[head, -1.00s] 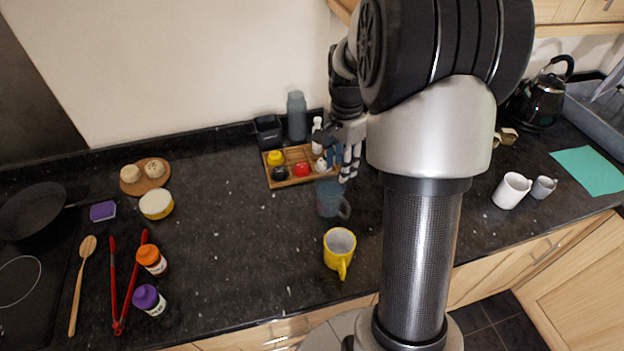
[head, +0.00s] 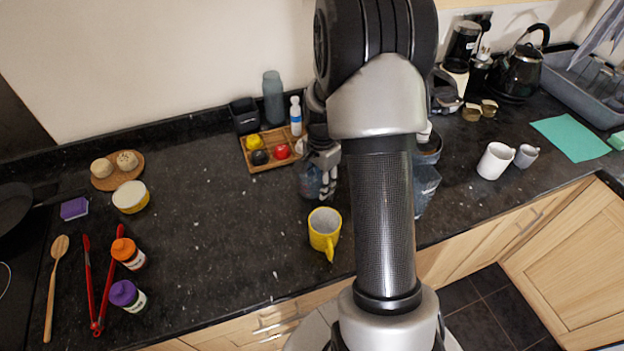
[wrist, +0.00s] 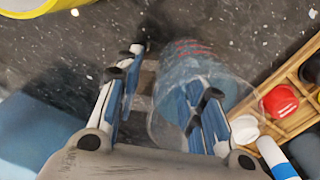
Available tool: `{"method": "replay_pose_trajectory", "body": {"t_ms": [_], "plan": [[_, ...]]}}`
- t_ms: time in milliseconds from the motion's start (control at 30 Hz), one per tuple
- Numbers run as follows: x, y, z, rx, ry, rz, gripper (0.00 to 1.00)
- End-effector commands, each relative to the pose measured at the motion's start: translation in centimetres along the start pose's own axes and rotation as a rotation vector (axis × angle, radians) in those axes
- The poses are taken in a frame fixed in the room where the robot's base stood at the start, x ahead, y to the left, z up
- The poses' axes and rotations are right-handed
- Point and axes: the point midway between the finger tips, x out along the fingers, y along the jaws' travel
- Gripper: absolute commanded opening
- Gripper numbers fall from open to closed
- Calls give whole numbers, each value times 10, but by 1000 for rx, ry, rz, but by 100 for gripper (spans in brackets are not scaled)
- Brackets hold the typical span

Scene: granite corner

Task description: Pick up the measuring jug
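The measuring jug (head: 311,182) is clear with a bluish tint and stands on the dark counter behind the yellow mug. In the wrist view the jug (wrist: 184,62) shows red markings and its round rim, with the handle side towards the middle of the fingers. My gripper (head: 326,172) is down at the jug's right side and partly hides it. In the wrist view my gripper (wrist: 165,78) is open. Its left fingers are outside the jug; its right fingers overlap the clear wall, and I cannot tell whether they are inside. No grip on the handle shows.
The yellow mug (head: 324,232) stands close in front. Behind are a wooden tray (head: 258,165) with small coloured items, a white-and-blue bottle (head: 295,116) and a grey bottle (head: 273,98). A bluish container (head: 426,186) is partly behind my arm.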

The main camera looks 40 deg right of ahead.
Motion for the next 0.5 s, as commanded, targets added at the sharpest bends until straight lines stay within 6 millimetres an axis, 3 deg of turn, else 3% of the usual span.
{"method": "replay_pose_trajectory", "body": {"t_ms": [100, 333, 500], "plan": [[10, 0, 0, 0, 0, 0, 36], [10, 0, 0, 0, 0, -1, 36], [10, 0, 0, 0, 0, -1, 25]]}}
